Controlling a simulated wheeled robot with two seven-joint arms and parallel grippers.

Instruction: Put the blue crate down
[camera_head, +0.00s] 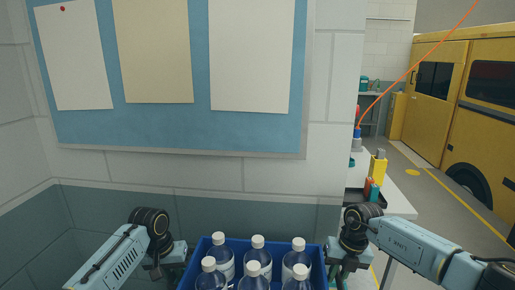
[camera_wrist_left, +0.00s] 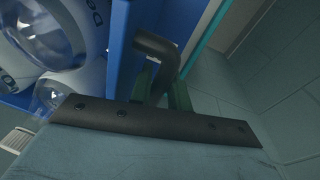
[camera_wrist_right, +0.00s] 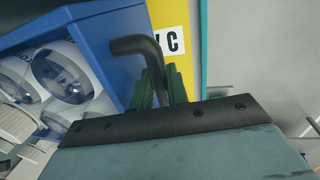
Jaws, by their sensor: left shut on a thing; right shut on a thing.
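The blue crate (camera_head: 220,243) is at the bottom middle of the head view, between my two grippers. It holds several clear bottles with white caps, standing upright. My left gripper (camera_wrist_left: 163,92) is shut on a dark bent handle (camera_wrist_left: 157,50) at the crate's left side. My right gripper (camera_wrist_right: 160,88) is shut on a matching dark handle (camera_wrist_right: 138,45) at the crate's right side. In the right wrist view, a yellow panel with black letters (camera_wrist_right: 172,38) shows beyond the handle. The crate's underside is out of view, so I cannot tell what is beneath it.
A wall with a blue pinboard (camera_head: 200,125) stands straight ahead. To the right, a pale table (camera_head: 400,195) carries a dark tray and small coloured items. A yellow vehicle (camera_head: 440,110) is further back right, with open floor before it.

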